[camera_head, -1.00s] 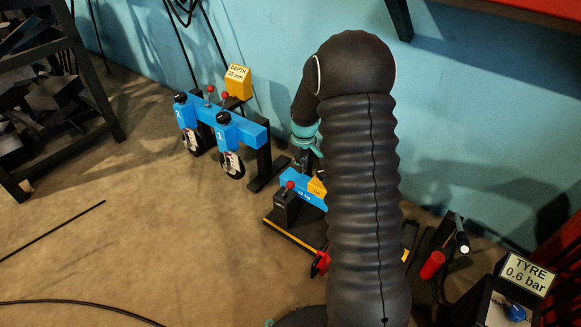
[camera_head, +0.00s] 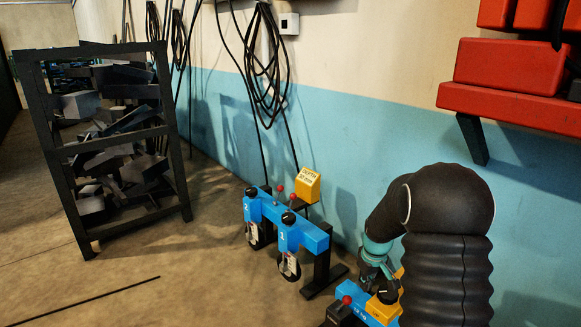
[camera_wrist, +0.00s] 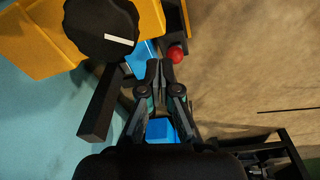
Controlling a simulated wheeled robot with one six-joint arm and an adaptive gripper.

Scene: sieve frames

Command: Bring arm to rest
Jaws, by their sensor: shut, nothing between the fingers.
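My dark ribbed arm (camera_head: 445,240) rises at the right of the head view, bent over at the top. Its wrist with a teal ring hangs down on the left side, above a blue stand (camera_head: 368,305) with a yellow box (camera_head: 396,285). In the wrist view my gripper (camera_wrist: 159,68) is shut and empty. A yellow box with a black knob (camera_wrist: 102,28) lies to its upper left, and a red ball knob (camera_wrist: 176,54) is just beyond the fingertips. I cannot tell whether the fingertips touch anything.
A blue stand (camera_head: 312,235) with two gauges, red-knobbed levers and a yellow "DEPTH" box (camera_head: 307,184) stands by the wall. A dark rack (camera_head: 180,150) of metal parts is at left. Red shelving (camera_head: 510,85) is at upper right. A thin rod (camera_head: 85,301) lies on otherwise open floor.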

